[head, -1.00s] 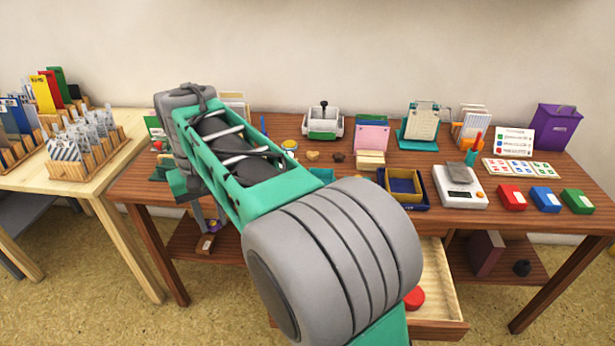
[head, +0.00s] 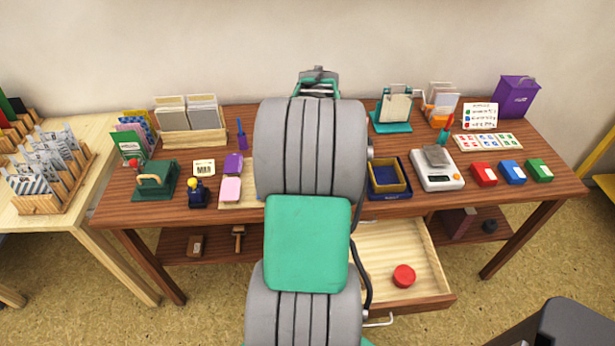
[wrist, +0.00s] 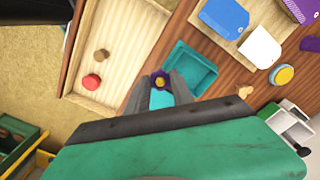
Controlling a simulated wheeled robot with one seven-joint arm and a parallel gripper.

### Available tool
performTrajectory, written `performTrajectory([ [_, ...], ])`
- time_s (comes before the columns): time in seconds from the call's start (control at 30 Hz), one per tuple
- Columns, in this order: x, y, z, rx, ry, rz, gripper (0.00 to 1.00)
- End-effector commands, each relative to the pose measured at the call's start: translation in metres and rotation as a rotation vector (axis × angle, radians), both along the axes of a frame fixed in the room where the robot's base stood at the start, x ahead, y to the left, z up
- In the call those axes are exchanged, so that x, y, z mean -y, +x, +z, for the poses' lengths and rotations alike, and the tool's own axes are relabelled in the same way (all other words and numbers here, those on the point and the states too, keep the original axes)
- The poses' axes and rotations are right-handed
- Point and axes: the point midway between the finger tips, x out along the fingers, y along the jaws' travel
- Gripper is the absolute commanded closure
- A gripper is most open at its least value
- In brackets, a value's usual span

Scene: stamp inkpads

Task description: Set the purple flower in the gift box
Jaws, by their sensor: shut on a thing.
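The purple flower (wrist: 160,76), with a yellow centre, is between the fingertips of my gripper (wrist: 160,88) in the wrist view. My gripper is shut on it, above the desk's front edge near the open drawer. In the head view my own arm hides the gripper and flower. A navy box with a gold inner part (head: 388,186), which looks like the gift box, stands open on the desk just right of my arm. I cannot make it out in the wrist view, where my gripper body covers the lower part.
A teal tray (wrist: 190,68) lies just beyond the fingertips. The open drawer (head: 372,280) holds a red round thing (head: 404,275). A scale (head: 437,172) stands right of the navy box. A pink pad (head: 230,190) is left of my arm.

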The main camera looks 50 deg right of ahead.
Motion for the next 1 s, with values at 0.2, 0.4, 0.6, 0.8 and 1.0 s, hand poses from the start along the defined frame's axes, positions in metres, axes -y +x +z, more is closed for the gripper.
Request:
performTrajectory([
  [0.2, 0.03, 0.039, -0.043, -0.004, 0.004, 0.002, 1.0],
  [0.4, 0.043, 0.054, -0.065, -0.001, 0.001, 0.0, 1.0],
  [0.6, 0.045, 0.057, -0.094, -0.002, 0.003, -0.001, 1.0],
  [0.8, 0.046, 0.057, -0.1, 0.001, -0.001, -0.002, 1.0],
  [1.0, 0.046, 0.057, -0.103, 0.001, -0.001, -0.002, 0.71],
])
